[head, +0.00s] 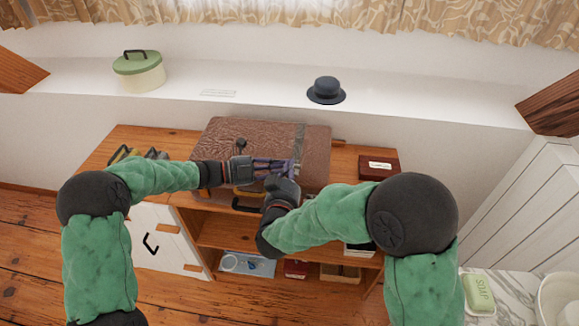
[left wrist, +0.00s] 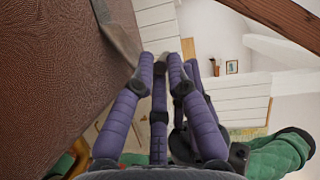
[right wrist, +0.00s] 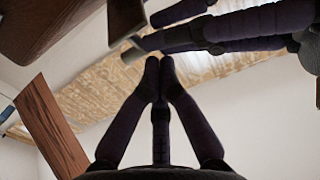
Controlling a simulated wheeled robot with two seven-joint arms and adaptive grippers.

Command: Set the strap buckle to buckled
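The brown suitcase (head: 225,140) lies flat on the wooden cabinet. A greyish strap (head: 298,142) runs over its right part; it also shows in the left wrist view (left wrist: 116,35). The strap's buckle cannot be made out, and the grippers cover the suitcase's front. My left gripper (head: 290,169) reaches across the suitcase with its purple fingertips near the strap. Its fingertips (left wrist: 160,62) are slightly apart, with nothing seen between them. My right gripper (head: 283,186) is at the suitcase's front edge, close below the left one. Its fingertips (right wrist: 159,62) meet with nothing visible between them.
The cabinet (head: 350,165) holds a dark red box (head: 378,165) to the suitcase's right. A green-lidded pot (head: 139,70) and a dark hat (head: 326,90) stand on the ledge behind. My two grippers are very close together, leaving little room between them.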

